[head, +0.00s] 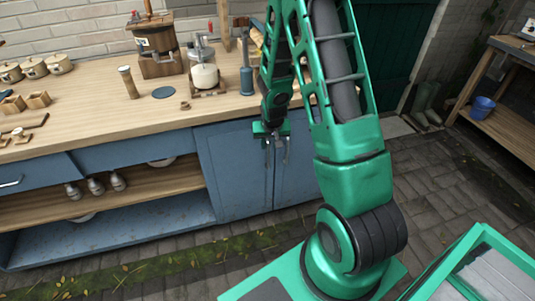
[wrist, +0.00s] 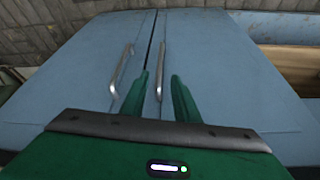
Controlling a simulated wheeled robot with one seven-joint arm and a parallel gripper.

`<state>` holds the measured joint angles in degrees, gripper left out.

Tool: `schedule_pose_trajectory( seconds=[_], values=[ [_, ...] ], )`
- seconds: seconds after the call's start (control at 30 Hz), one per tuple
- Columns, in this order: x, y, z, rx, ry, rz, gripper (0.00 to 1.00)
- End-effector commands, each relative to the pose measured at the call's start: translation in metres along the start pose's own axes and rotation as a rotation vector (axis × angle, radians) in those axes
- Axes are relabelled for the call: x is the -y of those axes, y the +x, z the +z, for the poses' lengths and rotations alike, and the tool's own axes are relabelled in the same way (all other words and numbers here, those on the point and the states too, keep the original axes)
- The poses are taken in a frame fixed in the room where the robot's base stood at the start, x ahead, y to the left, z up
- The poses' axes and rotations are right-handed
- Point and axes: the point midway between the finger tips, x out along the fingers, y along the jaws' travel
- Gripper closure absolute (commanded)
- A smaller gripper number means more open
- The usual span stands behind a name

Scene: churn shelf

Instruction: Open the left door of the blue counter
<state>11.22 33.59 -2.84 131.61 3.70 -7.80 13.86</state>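The blue counter's left door (head: 232,172) looks shut in the head view. The wrist view is upside down, so this door (wrist: 225,65) is on the right there, with its upright silver handle (wrist: 161,60) beside the dark seam. The right door (wrist: 85,62) and its handle (wrist: 123,68) are on the left there. My gripper (head: 277,153) is in front of the doors, below the worktop. In the wrist view its green fingers (wrist: 160,76) are apart, with the left door's handle showing between them. I cannot tell whether they touch it.
Left of the doors is an open shelf (head: 150,183). The paved floor (head: 200,262) before the counter looks clear.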

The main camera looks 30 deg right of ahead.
Motion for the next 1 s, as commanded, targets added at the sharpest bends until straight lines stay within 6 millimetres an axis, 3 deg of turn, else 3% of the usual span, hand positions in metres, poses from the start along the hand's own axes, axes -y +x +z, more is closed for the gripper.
schedule_pose_trajectory(
  seconds=[0.3, 0.5, 0.7, 1.0],
  values=[
    [0.0, 0.051, 0.001, 0.003, 0.0, 0.001, 0.72],
    [0.0, 0.074, 0.001, 0.003, 0.0, 0.001, 0.72],
    [0.0, 0.085, 0.001, 0.001, 0.0, 0.001, 0.72],
    [0.0, 0.086, 0.001, 0.001, 0.0, 0.0, 0.72]
  ],
)
